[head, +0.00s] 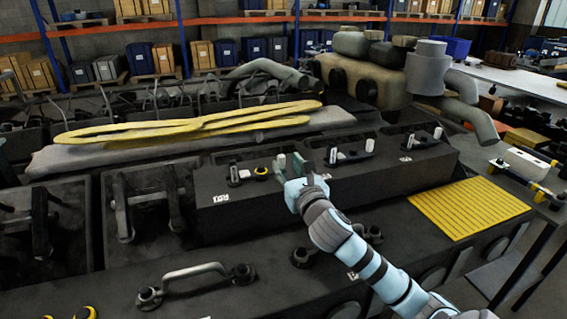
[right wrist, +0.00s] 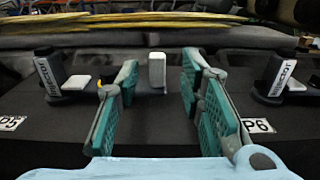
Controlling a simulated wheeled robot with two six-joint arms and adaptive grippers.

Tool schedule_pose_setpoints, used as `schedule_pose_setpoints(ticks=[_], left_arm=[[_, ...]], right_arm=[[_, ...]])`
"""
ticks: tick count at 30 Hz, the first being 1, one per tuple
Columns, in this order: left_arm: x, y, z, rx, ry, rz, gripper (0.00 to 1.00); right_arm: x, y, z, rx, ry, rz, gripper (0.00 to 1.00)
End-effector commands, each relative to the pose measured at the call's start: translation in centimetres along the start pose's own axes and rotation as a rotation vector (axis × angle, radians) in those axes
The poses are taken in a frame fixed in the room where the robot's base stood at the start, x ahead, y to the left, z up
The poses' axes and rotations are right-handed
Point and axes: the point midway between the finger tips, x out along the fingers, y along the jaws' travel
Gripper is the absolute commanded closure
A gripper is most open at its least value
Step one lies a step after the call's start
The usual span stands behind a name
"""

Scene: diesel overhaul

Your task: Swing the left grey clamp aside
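A dark block (head: 215,190) carries a row of small clamp fittings. The left one has an upright injector post (head: 234,173), a yellow ring (head: 262,173) and a pale grey upright tab (head: 281,160). In the right wrist view the tab (right wrist: 156,68) stands at the end of a dark bar, and the post (right wrist: 47,72) stands at left. My right gripper (head: 293,168) is open beside the tab. In the wrist view its teal fingers (right wrist: 160,82) stand on either side of the tab with gaps; contact is not visible. The left finger partly hides the bar and ring. My left gripper is out of view.
A second injector post (right wrist: 277,75) stands right of my right gripper, near the P6 label (right wrist: 258,126). A P5 label (right wrist: 10,123) lies at left. Yellow slings (head: 200,125) lie behind the block. A yellow mat (head: 468,207) lies at right.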

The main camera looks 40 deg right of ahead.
Motion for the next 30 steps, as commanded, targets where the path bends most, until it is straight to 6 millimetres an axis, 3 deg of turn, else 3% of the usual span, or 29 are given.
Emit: schedule_pose_setpoints(ticks=[6,14,21,30], left_arm=[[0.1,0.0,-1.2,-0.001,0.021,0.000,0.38],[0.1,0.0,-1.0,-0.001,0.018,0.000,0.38],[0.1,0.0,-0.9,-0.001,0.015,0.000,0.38],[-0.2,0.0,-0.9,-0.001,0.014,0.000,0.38]], right_arm=[[2.7,0.1,0.0,0.003,0.000,0.002,0.65],[2.9,0.2,0.0,0.001,0.001,0.004,0.65],[2.9,0.3,0.0,0.001,0.001,0.004,1.00],[2.8,0.3,0.0,0.002,0.001,-0.009,1.00]])
